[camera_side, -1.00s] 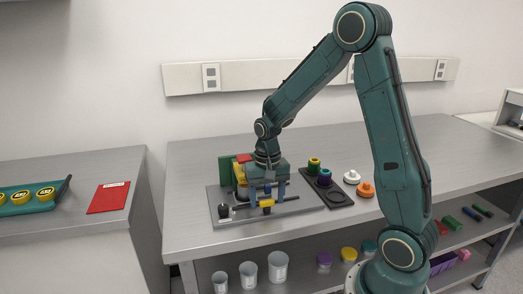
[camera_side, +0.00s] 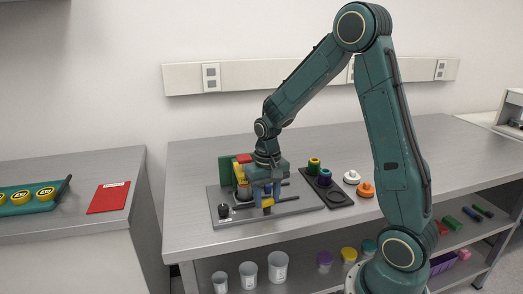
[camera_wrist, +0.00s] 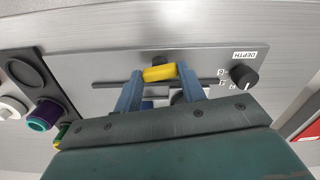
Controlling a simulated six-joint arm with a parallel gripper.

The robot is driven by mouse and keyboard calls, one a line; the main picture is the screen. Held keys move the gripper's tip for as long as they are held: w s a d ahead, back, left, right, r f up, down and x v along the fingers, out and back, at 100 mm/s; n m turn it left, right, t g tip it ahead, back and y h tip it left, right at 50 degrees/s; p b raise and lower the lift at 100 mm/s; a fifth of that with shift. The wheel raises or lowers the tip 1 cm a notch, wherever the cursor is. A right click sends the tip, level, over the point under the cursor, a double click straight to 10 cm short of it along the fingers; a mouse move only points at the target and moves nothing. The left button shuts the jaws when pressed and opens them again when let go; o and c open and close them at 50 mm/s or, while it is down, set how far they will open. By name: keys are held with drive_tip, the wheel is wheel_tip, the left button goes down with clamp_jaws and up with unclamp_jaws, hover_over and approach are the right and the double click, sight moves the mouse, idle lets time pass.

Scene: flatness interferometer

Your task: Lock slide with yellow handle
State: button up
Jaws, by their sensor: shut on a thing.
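The yellow handle (camera_side: 267,203) sits at the front of the grey fixture plate (camera_side: 300,207). It also shows in the wrist view as a yellow bar (camera_wrist: 160,73) beside a long dark slot. My gripper (camera_side: 267,200) points down, with its two blue fingers on either side of the handle. In the wrist view my gripper (camera_wrist: 159,76) is shut on the yellow handle, one finger against each end. The slide behind the handle is mostly hidden by my fingers and gripper body.
A black knob (camera_wrist: 243,77) marked DEPTH is on the plate near the handle. Green, red and yellow blocks (camera_side: 226,170) stand behind my gripper. A dark tray (camera_side: 339,197) with coloured rings lies to the right, beside white (camera_side: 351,177) and orange (camera_side: 365,189) knobbed pieces.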

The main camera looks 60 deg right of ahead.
sight(267, 200)
drive_tip(key=n, duration=1.3)
drive_tip(key=shift+n, duration=0.3)
idle(0.3)
drive_tip(key=o, duration=1)
drive_tip(key=shift+r, duration=0.15)
wheel_tip(267, 200, up, 14)
drive_tip(key=shift+f, duration=0.2)
